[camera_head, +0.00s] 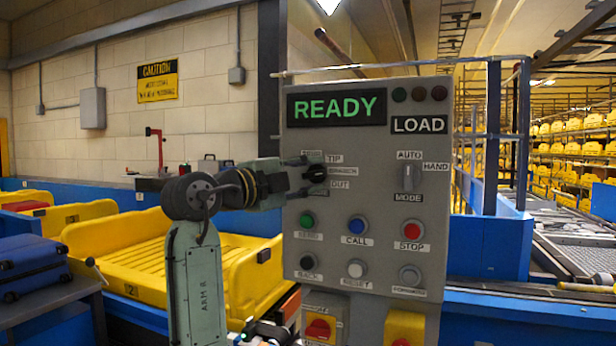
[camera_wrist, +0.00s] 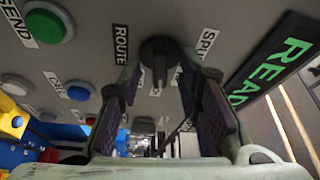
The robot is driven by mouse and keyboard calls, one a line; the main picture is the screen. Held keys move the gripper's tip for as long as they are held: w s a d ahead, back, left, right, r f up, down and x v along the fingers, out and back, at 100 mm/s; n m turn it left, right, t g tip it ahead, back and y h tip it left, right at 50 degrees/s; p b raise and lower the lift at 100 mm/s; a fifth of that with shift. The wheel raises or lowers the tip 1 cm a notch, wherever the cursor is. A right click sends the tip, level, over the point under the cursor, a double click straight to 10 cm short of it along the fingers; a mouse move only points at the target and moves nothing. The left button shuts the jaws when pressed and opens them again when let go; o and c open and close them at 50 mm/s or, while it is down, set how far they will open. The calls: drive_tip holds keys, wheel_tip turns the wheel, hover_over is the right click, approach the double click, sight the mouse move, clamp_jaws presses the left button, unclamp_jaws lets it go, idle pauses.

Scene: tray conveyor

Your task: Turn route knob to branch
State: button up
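The route knob is a dark knob on the grey control panel (camera_head: 385,240). In the head view the route knob (camera_head: 316,173) sits at the panel's upper left, beside small labels partly covered by my gripper. My gripper (camera_head: 309,174) reaches it from the left. In the wrist view the knob (camera_wrist: 158,52) lies between the fingertips of my gripper (camera_wrist: 160,68). The fingers are apart on either side, with gaps visible beside the knob's narrow grip. I cannot tell whether either tip touches it. A ROUTE label (camera_wrist: 120,43) is left of the knob. The knob's exact setting is unclear.
A green READY display (camera_head: 337,107) is above the knob. The mode knob (camera_head: 408,178) is to its right. Green (camera_head: 307,220), blue (camera_head: 357,225) and red (camera_head: 412,229) buttons lie below. Yellow trays (camera_head: 150,268) stand left, behind my arm.

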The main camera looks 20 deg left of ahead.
drive_tip(key=v, duration=1.2)
